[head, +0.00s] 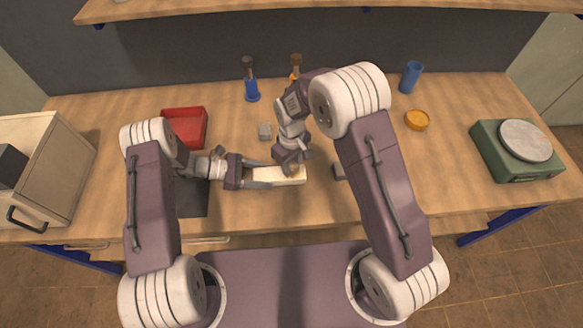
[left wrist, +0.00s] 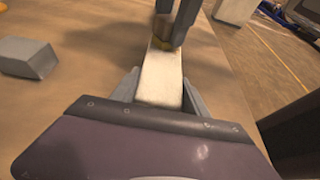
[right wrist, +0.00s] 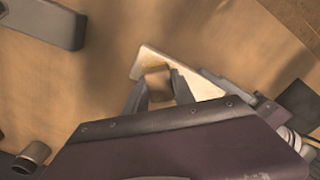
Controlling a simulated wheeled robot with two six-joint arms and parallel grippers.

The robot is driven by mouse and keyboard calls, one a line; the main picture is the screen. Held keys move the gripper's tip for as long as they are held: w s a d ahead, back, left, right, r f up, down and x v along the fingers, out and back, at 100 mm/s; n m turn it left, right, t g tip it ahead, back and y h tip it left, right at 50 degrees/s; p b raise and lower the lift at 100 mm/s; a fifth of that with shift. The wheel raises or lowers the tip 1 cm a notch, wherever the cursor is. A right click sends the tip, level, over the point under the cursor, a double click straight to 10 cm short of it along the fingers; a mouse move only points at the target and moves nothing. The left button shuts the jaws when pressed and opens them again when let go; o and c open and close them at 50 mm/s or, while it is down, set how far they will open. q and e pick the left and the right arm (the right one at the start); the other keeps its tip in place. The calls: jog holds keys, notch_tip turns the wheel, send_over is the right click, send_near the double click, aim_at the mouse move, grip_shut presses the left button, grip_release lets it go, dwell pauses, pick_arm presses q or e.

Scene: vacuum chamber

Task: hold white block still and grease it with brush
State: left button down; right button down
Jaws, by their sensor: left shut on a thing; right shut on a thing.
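The white block (head: 275,175) is long and pale and lies level at the middle of the table. My left gripper (head: 268,176) is shut on its left end; the block also shows between the fingers in the left wrist view (left wrist: 160,80). My right gripper (head: 291,168) points down over the block's right part. It is shut on the brush, seen as a tan-brown piece in the right wrist view (right wrist: 158,82). The brush's yellowish low end (left wrist: 163,44) is at the block's top face. Whether it touches is hard to tell, and the fingers hide much of it.
A grey block (head: 265,131) lies behind the white block, and another (head: 338,172) to its right. A red bin (head: 185,113) and dark mat (head: 192,200) are left.

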jog(key=shift+w, duration=1.6)
jog(key=shift+d, duration=0.6)
jog(key=shift+s, duration=3.25)
jog(key=shift+w, duration=0.1)
jog(key=shift+w, duration=3.15)
notch_tip(320, 180, up, 6)
